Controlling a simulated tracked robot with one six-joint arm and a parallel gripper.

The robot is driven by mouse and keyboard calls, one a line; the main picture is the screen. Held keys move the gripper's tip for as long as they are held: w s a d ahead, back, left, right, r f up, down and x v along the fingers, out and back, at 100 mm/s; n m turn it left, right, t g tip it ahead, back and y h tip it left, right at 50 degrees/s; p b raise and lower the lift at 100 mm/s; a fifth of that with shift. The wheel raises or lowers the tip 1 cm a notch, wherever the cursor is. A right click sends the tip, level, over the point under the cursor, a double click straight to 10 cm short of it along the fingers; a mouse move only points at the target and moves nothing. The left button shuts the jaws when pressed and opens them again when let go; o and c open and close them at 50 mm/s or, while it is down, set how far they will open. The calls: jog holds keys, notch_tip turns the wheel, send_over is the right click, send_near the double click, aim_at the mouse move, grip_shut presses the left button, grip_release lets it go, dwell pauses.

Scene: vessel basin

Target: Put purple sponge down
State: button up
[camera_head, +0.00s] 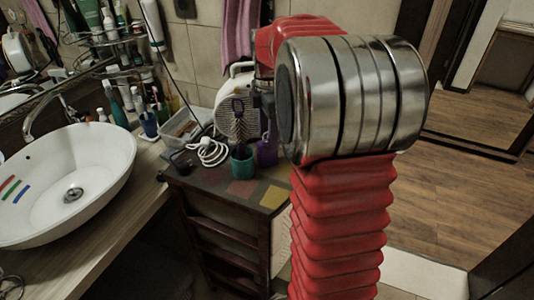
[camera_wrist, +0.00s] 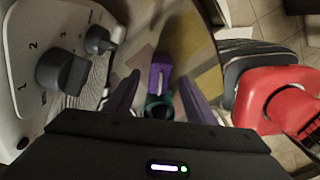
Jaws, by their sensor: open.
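The purple sponge (camera_head: 267,152) appears to stand on the dark cabinet top (camera_head: 205,185), right of a teal cup (camera_head: 243,167) holding a dark brush. In the wrist view a purple piece (camera_wrist: 160,80), which looks like the sponge, lies in the gap between my fingers, with the teal rim (camera_wrist: 157,106) close by. My gripper (camera_wrist: 160,77) is open, its two fingers apart on either side of the purple piece. In the head view my gripper is mostly hidden behind my arm. I cannot tell whether a finger touches the sponge.
A white appliance with dials (camera_wrist: 45,55) stands close to the left in the wrist view. A coiled white cable (camera_head: 208,152) lies left of the cup. Red and yellow squares (camera_head: 273,196) mark the cabinet's front right. The white basin (camera_head: 75,185) is at left.

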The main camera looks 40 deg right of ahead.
jog(key=shift+d+f, duration=0.1)
jog(key=shift+f, duration=2.5)
jog(key=shift+c, duration=0.3)
jog(key=c, duration=1.1)
jog(key=shift+c, duration=0.2)
notch_tip(320, 180, up, 10)
jog(key=shift+r, duration=0.1)
